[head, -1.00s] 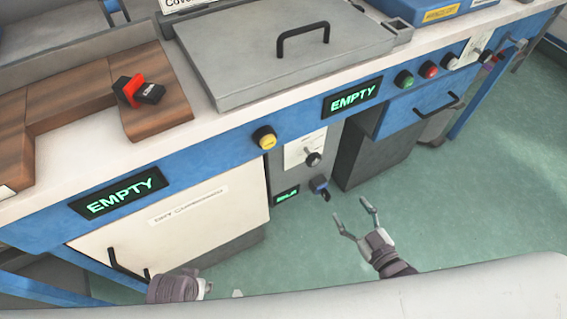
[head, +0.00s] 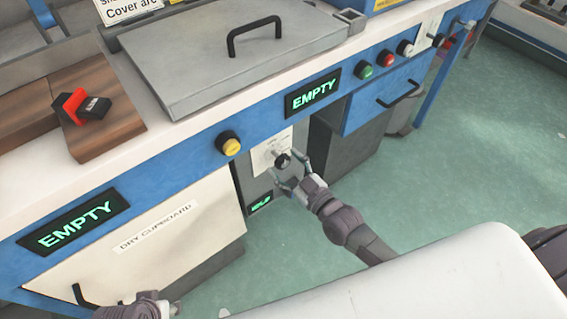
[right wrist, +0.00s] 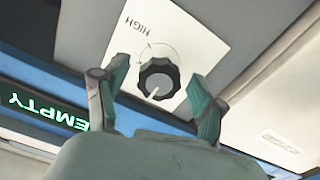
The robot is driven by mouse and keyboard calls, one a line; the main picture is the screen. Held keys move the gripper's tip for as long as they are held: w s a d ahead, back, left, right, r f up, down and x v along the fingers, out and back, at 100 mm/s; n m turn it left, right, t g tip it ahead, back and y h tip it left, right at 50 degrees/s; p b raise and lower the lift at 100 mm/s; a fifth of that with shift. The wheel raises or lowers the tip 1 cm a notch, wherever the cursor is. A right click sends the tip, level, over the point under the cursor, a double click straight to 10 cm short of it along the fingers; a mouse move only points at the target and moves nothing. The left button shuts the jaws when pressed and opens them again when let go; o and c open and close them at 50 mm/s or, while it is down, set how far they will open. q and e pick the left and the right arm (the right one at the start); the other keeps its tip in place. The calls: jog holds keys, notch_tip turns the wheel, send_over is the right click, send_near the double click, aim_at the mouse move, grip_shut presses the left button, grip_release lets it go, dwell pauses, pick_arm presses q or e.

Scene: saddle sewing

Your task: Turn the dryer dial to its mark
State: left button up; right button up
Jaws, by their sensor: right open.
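The dryer dial (head: 283,159) is a dark round knob on a white plate on the grey panel under the bench. The right wrist view shows it close up as a black ribbed knob (right wrist: 158,79) with a white pointer line, a thin arc around it and the word HIGH on the plate. My right gripper (head: 288,166) is open, its fingertips (right wrist: 157,72) appearing either side of the dial. Contact with the dial cannot be told. My left arm (head: 140,306) shows at the bottom edge; its fingers are not clear.
A yellow button (head: 229,144) sits left of the dial on the blue rail. A lit EMPTY display (head: 313,93) is above right. A small green display (head: 260,204) is below. The dry cupboard door (head: 150,245) is at left. A grey lidded box (head: 235,55) stands on the bench.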

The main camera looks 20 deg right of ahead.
pick_arm(q)
jog(key=shift+r, duration=0.25)
pick_arm(e)
jog(key=shift+w+a, duration=0.15)
jog(key=shift+w, duration=0.25)
jog(key=shift+c, duration=0.4)
jog(key=c, duration=1.1)
jog(key=m+p, duration=0.2)
jog(key=m, duration=0.4)
jog(key=shift+m+p, duration=0.4)
jog(key=shift+m, duration=1.2)
pick_arm(q)
notch_tip(320, 180, down, 12)
jog(key=shift+s+g, duration=0.3)
jog(key=shift+s, duration=0.15)
pick_arm(e)
jog(key=shift+a+m, duration=0.1)
jog(key=shift+m, duration=1.1)
pick_arm(q)
jog(key=shift+p, duration=0.3)
